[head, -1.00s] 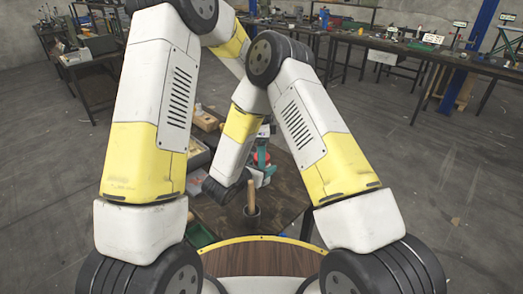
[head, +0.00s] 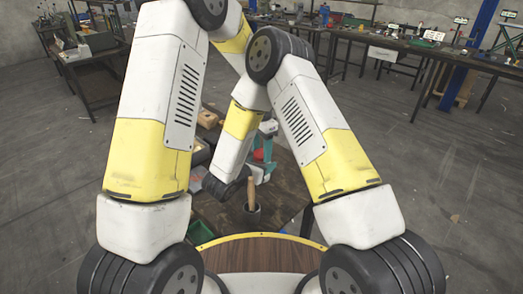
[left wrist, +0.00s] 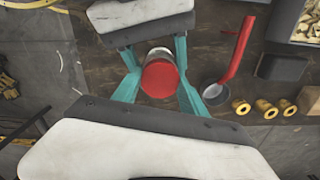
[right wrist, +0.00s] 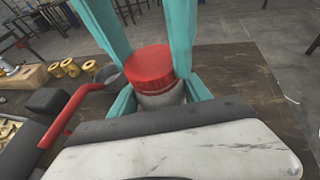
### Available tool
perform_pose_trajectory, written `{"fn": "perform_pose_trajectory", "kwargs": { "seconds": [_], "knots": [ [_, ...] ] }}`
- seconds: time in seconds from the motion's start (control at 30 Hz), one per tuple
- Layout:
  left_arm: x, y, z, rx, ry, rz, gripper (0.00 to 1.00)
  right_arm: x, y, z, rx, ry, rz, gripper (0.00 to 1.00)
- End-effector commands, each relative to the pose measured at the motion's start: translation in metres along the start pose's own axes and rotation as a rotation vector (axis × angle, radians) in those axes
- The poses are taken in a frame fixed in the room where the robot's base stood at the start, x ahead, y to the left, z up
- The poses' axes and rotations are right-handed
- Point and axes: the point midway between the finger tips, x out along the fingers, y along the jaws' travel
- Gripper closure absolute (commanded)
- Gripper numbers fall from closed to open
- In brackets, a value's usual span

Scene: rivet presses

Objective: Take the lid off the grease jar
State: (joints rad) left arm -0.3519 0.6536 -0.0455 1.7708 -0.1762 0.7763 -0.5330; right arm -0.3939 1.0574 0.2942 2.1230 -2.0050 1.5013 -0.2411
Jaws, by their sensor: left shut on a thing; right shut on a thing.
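The grease jar is a pale grey jar (right wrist: 163,98) with a round red lid (right wrist: 150,64), seen in the right wrist view. The lid sits directly above the jar's neck; I see no clear gap. In the left wrist view the red lid (left wrist: 160,79) hides most of the jar. My left gripper (left wrist: 158,88) has its teal fingers shut on the lid's sides. My right gripper (right wrist: 160,95) has its teal fingers shut around the jar's body, below the lid. In the head view, my arms hide most of the jar and grippers.
A red-handled ladle (left wrist: 237,52) lies beside the jar, with several brass bushings (left wrist: 262,108) and a dark block (left wrist: 282,67) near it. A dark pot with a wooden handle (head: 252,192) stands at the table's near side. The brown tabletop (right wrist: 235,75) beyond the jar is bare.

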Motion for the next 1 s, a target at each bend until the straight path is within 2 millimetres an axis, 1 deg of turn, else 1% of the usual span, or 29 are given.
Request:
{"fn": "perform_pose_trajectory", "kwargs": {
  "seconds": [0.23, 0.27, 0.3, 0.37, 0.67, 0.77, 0.9, 1.0],
  "knots": [
    [0.0, -0.001, 0.0, -0.003, 0.001, -0.001, 0.99, 0.0, 0.0, 0.0, 0.0, -0.001, 0.0, 1.0],
    [0.0, -0.001, 0.0, -0.003, 0.001, -0.001, 0.46, 0.0, 0.0, 0.0, 0.0, -0.001, 0.0, 1.0],
    [0.0, -0.001, 0.0, -0.003, 0.001, -0.001, 0.38, 0.0, 0.0, 0.0, 0.0, 0.0, 0.0, 1.0],
    [0.0, -0.001, 0.0, -0.002, 0.001, -0.001, 0.28, 0.0, 0.0, 0.0, 0.0, 0.0, 0.0, 1.0],
    [-0.001, 0.0, 0.0, -0.001, 0.001, -0.001, 0.28, 0.0, 0.0, 0.0, 0.0, -0.001, 0.0, 1.0],
    [-0.01, -0.001, -0.001, -0.001, 0.003, -0.002, 0.28, 0.0, 0.0, 0.0, 0.0, -0.001, 0.0, 1.0],
    [-0.03, -0.001, -0.001, -0.001, 0.003, -0.002, 0.28, 0.0, 0.0, 0.0, 0.0, 0.0, 0.0, 1.0],
    [-0.04, -0.001, 0.0, -0.001, 0.002, -0.001, 0.28, 0.0, 0.0, 0.0, 0.0, -0.001, 0.0, 1.0]
  ]
}}
